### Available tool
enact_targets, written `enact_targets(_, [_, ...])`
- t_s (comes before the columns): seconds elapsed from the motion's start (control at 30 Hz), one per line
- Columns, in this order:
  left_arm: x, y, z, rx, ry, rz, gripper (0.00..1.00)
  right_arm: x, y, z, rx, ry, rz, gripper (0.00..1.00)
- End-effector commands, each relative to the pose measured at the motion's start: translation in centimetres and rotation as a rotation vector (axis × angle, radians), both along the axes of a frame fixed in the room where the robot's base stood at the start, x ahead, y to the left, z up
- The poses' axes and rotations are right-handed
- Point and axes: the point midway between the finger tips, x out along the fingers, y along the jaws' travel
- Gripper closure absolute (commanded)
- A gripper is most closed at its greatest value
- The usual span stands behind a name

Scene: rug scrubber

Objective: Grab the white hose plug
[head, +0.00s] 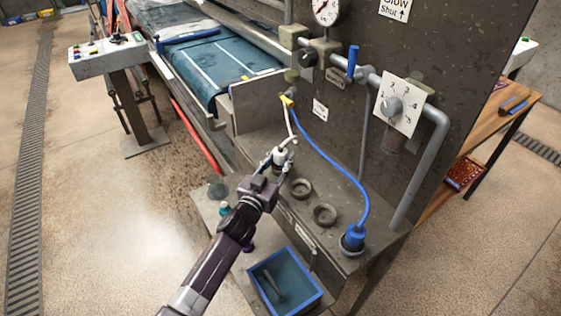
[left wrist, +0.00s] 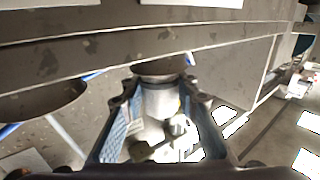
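The white hose plug (head: 279,155) stands in the near row on the ledge of the grey machine, at the end of a white hose (head: 291,125). My left gripper (head: 274,168) is right at the plug. In the left wrist view the white plug (left wrist: 161,101) lies between the two fingers of my left gripper (left wrist: 161,92). The fingers are spread on either side of it, and firm contact does not show. The plug's lower end is partly hidden by the gripper in the head view. My right gripper is not in view.
Two empty round sockets (head: 313,201) sit on the ledge to the right. A blue plug (head: 353,238) on a blue hose (head: 333,163) stands beyond them. A blue-rimmed bin (head: 312,300) is below. A dial panel (head: 399,104) and pipes rise behind. Open floor lies to the left.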

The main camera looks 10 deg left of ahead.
Motion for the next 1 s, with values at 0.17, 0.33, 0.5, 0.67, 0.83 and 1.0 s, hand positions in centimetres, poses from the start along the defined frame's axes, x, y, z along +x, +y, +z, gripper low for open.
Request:
enact_targets(0.17, [0.0, 0.0, 0.0, 0.0, 0.0, 0.0, 0.99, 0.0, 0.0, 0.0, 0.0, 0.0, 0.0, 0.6])
enact_targets(0.33, [0.0, 0.0, 0.1, 0.0, -0.002, 0.0, 1.0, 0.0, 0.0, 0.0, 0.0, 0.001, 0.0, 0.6])
enact_targets(0.5, [0.0, 0.0, 0.5, 0.0, -0.003, 0.0, 1.0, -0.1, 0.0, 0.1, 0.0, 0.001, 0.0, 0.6])
enact_targets(0.67, [0.1, 0.0, 2.0, 0.002, -0.005, -0.001, 1.0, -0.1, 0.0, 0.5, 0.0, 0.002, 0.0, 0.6])
enact_targets(0.83, [0.0, 0.0, 5.5, 0.002, -0.009, -0.002, 1.0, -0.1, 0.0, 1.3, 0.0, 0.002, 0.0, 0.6])
enact_targets(1.0, [0.0, 0.0, 10.3, 0.002, -0.009, -0.002, 1.0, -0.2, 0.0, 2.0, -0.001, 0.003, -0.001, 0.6])
